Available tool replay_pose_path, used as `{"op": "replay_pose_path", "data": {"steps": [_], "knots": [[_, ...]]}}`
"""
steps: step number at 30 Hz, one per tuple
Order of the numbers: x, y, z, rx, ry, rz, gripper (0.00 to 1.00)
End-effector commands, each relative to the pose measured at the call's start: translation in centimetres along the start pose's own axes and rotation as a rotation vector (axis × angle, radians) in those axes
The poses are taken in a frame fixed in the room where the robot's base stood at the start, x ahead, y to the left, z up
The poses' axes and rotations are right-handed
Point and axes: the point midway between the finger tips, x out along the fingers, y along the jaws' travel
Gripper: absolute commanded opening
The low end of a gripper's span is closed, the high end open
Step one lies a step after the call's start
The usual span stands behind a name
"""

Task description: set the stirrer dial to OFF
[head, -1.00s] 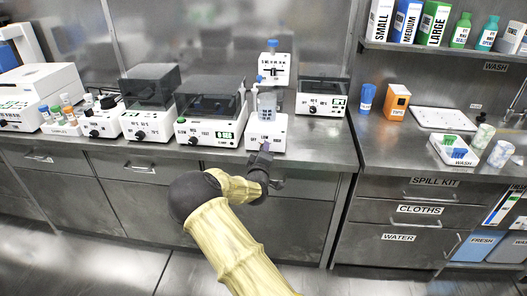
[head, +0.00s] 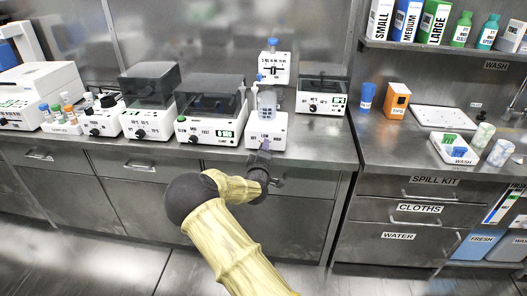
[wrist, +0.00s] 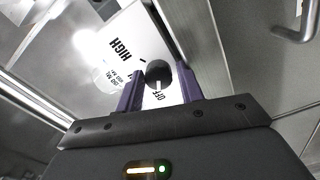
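The white stirrer (head: 278,130) stands at the counter's front edge with a beaker (head: 267,102) on top. My gripper (head: 264,148) is in front of its panel. In the wrist view the black dial (wrist: 158,73) shows between the two purple fingertips of my gripper (wrist: 160,84), which are spread apart on either side of it. I cannot tell whether they touch it. The OFF label (wrist: 158,96) is just below the dial and the HIGH label (wrist: 122,48) is to its upper left. A pale line on the dial's lower side points towards OFF. The LOW label is hidden in the wrist view.
A dark-lidded device (head: 209,120) stands close left of the stirrer, and another white device (head: 321,98) is behind to the right. A drawer handle (wrist: 297,22) juts out right of my gripper. The counter right of the stirrer (head: 325,140) is clear.

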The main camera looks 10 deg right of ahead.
Motion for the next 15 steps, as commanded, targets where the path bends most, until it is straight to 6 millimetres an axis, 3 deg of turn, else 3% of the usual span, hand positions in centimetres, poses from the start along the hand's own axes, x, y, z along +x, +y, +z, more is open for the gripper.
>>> {"op": "replay_pose_path", "data": {"steps": [8, 15], "knots": [[-1.1, 0.1, -0.1, 0.002, 0.000, 0.000, 0.38], [-4.7, 0.1, 0.0, 0.001, -0.002, 0.000, 0.38]]}}
